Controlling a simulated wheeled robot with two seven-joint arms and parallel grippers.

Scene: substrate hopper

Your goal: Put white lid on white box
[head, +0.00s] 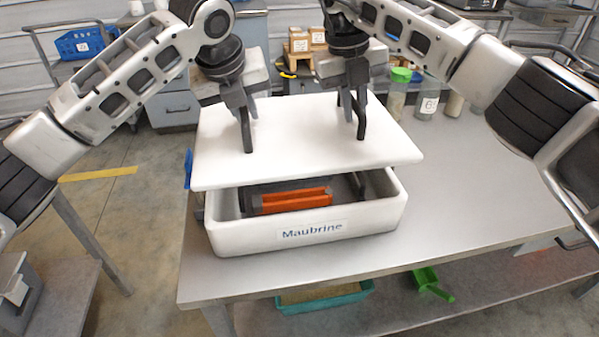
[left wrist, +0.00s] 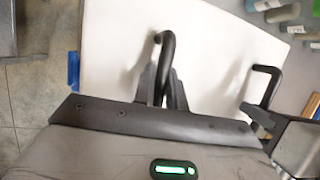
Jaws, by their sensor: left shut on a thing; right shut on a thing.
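The white lid (head: 300,152) is held level above the white box (head: 370,216), covering the back part of its opening. The front of the box, labelled "Maubrine", stays uncovered and shows an orange thing (head: 296,199) inside. The lid has two black handles. My left gripper (head: 247,112) is shut on the left handle (head: 247,137); it also shows in the left wrist view (left wrist: 165,92). My right gripper (head: 354,92) is shut on the right handle (head: 361,122), which also shows in the left wrist view (left wrist: 268,85). The box's back rim is hidden by the lid.
The box stands on a grey metal table (head: 470,190) with free room to its right. Jars, one with a green cap (head: 400,76), stand at the back right. A teal tray (head: 325,297) and a green scoop (head: 430,284) lie on the lower shelf.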

